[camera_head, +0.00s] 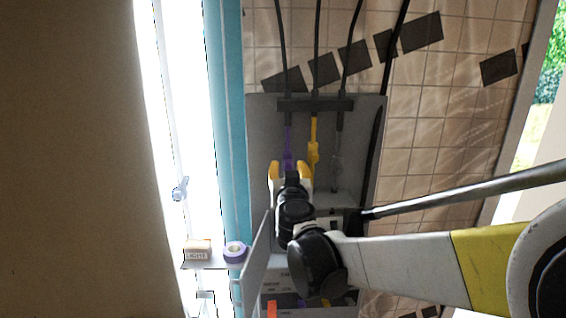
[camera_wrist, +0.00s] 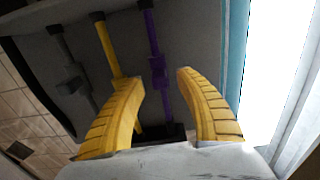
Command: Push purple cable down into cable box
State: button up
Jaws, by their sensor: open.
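The purple cable (camera_head: 288,137) hangs down the grey back panel of the cable box (camera_head: 362,125), left of the yellow cable. It also shows in the wrist view (camera_wrist: 154,45), with a thicker purple connector on it. My gripper (camera_head: 288,166) is in front of the panel at the lower part of the purple cable. In the wrist view my gripper (camera_wrist: 160,79) has its two yellow fingers apart, and the purple cable runs between them in the picture. Whether they touch it I cannot tell. My wrist hides the cable's lower end in the head view.
A yellow cable (camera_head: 314,135) and a grey cable (camera_head: 338,145) hang right of the purple one, close to my fingers. A grey door (camera_head: 255,262) stands open at lower left. A small shelf holds a purple tape roll (camera_head: 235,252) and a small box (camera_head: 198,250).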

jog(key=shift+w, duration=0.95)
grip_shut()
jog(key=shift+s+r, duration=0.1)
notch_tip(320, 180, down, 5)
jog(key=b, duration=0.4)
jog(key=shift+r, duration=0.3)
jog(key=shift+c, duration=0.3)
grip_release()
jog(key=shift+o, duration=0.3)
